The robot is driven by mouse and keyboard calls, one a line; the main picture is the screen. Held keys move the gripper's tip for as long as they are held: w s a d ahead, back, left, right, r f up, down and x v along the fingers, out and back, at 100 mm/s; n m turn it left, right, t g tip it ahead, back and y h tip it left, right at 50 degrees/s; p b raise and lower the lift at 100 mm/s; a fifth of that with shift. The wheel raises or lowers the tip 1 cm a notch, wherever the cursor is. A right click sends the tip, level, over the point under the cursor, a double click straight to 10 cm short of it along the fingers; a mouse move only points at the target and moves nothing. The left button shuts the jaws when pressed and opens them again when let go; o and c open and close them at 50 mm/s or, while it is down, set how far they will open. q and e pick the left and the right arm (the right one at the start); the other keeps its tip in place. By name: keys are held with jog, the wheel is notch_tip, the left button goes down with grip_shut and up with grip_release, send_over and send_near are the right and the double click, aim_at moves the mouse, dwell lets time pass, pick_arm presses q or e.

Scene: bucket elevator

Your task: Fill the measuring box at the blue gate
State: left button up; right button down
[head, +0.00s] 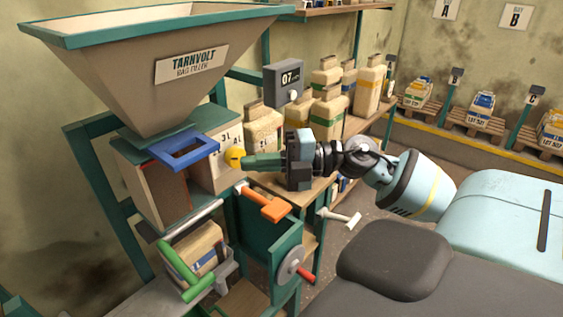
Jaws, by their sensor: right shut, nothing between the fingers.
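The blue gate (184,152) is a blue frame-shaped handle under the big hopper (130,75). The measuring box (150,190) is the beige box beneath it, with a darker brown front area; its fill level cannot be told. Its right panel (226,139) carries volume marks, partly hidden, with "3L" and "4L" near the top. A round yellow knob (234,155) sits by this panel. My right gripper (246,162) reaches in from the right, green fingers shut and empty, tips beside the knob; whether they touch it cannot be told. My left gripper is not in view.
An orange handle (264,204), a green handle (180,268) and a red-handled crank (292,268) stick out below the box. A bag (200,246) sits beneath. A grey display reading 07 (285,82) and several filled bags (330,112) stand behind my right arm.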

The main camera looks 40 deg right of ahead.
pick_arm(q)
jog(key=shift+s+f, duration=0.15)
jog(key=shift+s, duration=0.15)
pick_arm(e)
jog(key=shift+v, duration=2.4)
jog(key=s+f+m+t+h+p, duration=0.1)
jog(key=s+f+m+t+h, duration=0.3)
jog(key=f+m, duration=0.65)
jog(key=s+f+m+t+h, duration=0.1)
jog(key=f+m+h, duration=0.65)
jog(key=f, duration=0.55)
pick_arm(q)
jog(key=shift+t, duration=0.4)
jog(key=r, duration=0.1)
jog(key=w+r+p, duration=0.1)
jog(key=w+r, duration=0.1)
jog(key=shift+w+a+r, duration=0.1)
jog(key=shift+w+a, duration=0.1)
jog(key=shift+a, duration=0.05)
pick_arm(e)
jog(key=s+a+f+m+g, duration=0.7)
jog(key=s+a+f+m, duration=0.1)
jog(key=s+a+f, duration=0.7)
notch_tip(320, 180, down, 4)
jog(key=s, duration=0.2)
jog(key=shift+s+g, duration=0.3)
jog(key=shift+g, duration=0.1)
jog(key=shift+h, duration=0.25)
